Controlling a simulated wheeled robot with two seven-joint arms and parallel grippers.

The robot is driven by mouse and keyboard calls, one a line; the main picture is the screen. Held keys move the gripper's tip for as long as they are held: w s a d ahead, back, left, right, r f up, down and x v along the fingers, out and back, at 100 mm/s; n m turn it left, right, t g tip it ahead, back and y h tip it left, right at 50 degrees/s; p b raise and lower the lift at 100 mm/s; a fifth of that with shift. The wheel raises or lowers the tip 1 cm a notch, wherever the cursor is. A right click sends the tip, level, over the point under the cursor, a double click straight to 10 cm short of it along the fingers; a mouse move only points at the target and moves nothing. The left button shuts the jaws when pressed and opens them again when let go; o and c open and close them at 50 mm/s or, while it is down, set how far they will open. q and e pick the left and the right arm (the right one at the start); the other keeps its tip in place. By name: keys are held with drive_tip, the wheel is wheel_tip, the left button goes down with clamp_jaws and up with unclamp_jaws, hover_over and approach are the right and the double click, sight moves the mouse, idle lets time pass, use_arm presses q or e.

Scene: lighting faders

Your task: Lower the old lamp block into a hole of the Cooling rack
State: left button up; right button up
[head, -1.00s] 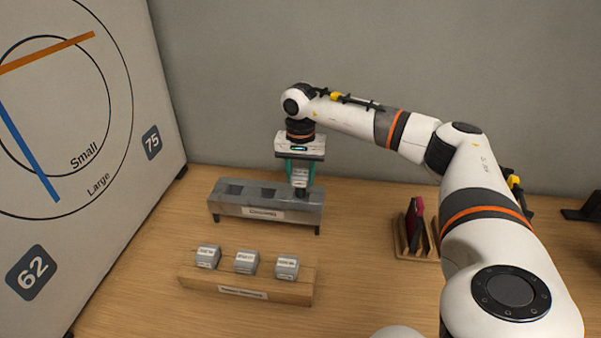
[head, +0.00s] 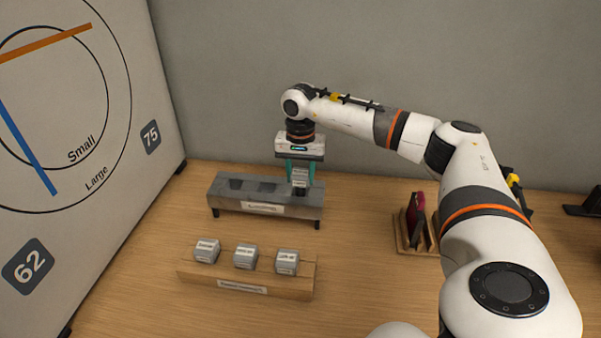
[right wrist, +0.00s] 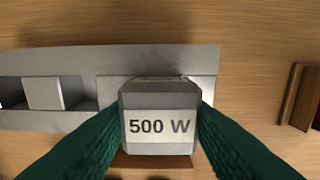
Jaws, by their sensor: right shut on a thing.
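My right gripper (head: 300,172) is shut on the old lamp block (head: 299,180), a grey block with a white label. In the right wrist view the block (right wrist: 160,118) reads "500 W" and sits between the two green fingers. The Cooling rack (head: 265,208) is a grey metal bench on short legs, with its top holes in a row. The block is upright at the right-end hole, its lower end meeting the rack top. How deep it sits is hidden. The holes to its left look empty. My left gripper is not in view.
A wooden holder (head: 242,286) with three grey lamp blocks stands in front of the rack. A wooden slotted stand (head: 418,246) holding dark red and dark flat items is to the right. A large dial board (head: 110,180) stands at left. Table between is clear.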

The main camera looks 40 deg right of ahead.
drive_tip(key=shift+f+b, duration=0.5)
drive_tip(key=shift+f, duration=0.35)
drive_tip(key=shift+f, duration=0.35)
drive_tip(key=o, duration=1.6)
drive_tip(key=shift+r+p, duration=2.85)
drive_tip(key=shift+r, duration=1.2)
